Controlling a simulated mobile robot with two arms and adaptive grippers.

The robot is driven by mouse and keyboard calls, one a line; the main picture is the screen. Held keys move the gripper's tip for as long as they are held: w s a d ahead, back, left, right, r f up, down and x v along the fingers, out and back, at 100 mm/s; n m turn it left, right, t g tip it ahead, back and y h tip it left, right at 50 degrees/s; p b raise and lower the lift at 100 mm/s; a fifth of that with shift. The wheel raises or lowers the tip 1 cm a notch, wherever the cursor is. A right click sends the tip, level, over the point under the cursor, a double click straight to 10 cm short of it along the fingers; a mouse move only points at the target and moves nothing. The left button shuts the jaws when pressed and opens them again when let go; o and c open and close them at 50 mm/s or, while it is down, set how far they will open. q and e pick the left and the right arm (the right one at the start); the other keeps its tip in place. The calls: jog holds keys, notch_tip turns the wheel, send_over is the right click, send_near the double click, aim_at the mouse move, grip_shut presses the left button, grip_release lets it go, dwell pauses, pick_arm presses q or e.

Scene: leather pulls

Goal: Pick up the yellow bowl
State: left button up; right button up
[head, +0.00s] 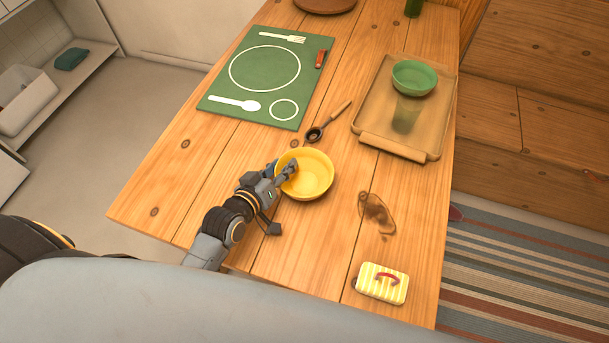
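The yellow bowl (310,179) stands upright on the wooden table, near the middle of the picture. My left gripper (285,171) reaches in from the lower left and is at the bowl's left rim. One finger overlaps the rim and the bowl's inside. The bowl's left wall is partly hidden by the gripper. I cannot tell whether the fingers are closed on the rim or only beside it. My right gripper is not in the view.
A green place mat (265,108) lies beyond the bowl, with a dark ladle (317,132) beside it. A yellow striped box (381,284) lies near the front. Bare table surrounds the bowl.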

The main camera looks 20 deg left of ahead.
pick_arm(q)
grip_shut()
